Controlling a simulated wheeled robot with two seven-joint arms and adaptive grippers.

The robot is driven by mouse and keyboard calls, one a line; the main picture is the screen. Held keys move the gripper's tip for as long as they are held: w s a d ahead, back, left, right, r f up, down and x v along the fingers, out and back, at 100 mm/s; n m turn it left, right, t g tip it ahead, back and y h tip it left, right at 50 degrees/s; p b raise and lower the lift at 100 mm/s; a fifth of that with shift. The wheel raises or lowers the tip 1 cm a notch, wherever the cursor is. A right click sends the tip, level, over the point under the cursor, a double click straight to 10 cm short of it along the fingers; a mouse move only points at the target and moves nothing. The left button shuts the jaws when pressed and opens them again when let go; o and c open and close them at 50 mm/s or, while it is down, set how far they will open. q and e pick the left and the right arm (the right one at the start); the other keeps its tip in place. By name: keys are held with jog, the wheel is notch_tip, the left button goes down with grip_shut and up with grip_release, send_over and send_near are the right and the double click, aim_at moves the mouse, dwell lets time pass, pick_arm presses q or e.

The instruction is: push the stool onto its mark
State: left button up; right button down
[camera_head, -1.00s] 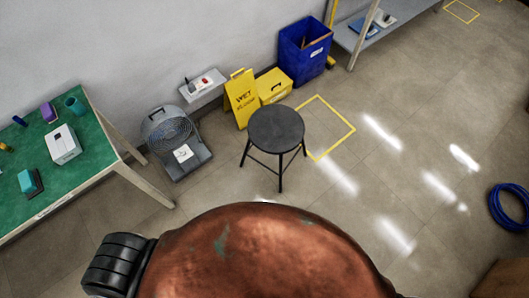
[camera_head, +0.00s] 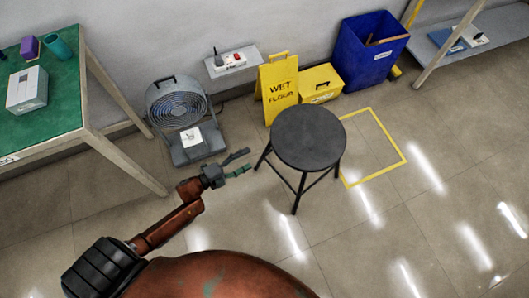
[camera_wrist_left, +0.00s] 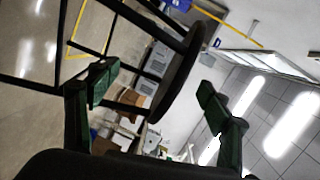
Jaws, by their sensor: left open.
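The black round stool (camera_head: 308,138) stands upright on the tiled floor. Its mark, a yellow taped square (camera_head: 404,160), lies on the floor just to its right, and the stool overlaps the mark's left side in the picture. My left gripper (camera_head: 243,163) is open and empty, to the left of the stool and close to its near-left leg. I cannot tell whether it touches. In the left wrist view the dark seat (camera_wrist_left: 182,75) and legs show beyond and between the open fingers (camera_wrist_left: 155,95). My right gripper is not in view.
A yellow wet floor sign (camera_head: 279,88), a yellow box (camera_head: 318,84) and a blue bin (camera_head: 372,50) stand behind the stool. A grey fan (camera_head: 178,108) stands by the wall. A green-topped table (camera_head: 60,110) is at left. Floor right of the mark is clear.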

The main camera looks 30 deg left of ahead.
aim_at(278, 148)
pick_arm(q)
jog(key=w+d+r+m+h+b, duration=0.1)
jog(key=w+d, duration=0.1)
jog(key=d, duration=0.1)
jog(key=w+d+r+m+h+b, duration=0.1)
jog(key=w+d, duration=0.2)
jog(key=w+d+r+m+h+b, duration=0.1)
jog(key=w+d+r, duration=0.1)
jog(key=w+d, duration=0.1)
jog(key=shift+w+m, duration=0.1)
jog(key=shift+m, duration=0.2)
jog(key=shift+w+d+f, duration=0.1)
jog(key=shift+w+d, duration=0.3)
jog(key=shift+w, duration=0.15)
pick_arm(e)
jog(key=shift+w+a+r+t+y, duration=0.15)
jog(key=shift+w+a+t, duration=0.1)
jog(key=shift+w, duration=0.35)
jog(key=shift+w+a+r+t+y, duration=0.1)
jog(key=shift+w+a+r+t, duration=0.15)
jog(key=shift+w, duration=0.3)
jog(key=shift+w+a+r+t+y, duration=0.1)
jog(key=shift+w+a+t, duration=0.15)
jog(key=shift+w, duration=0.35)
pick_arm(q)
jog(key=shift+c, duration=0.2)
grip_shut()
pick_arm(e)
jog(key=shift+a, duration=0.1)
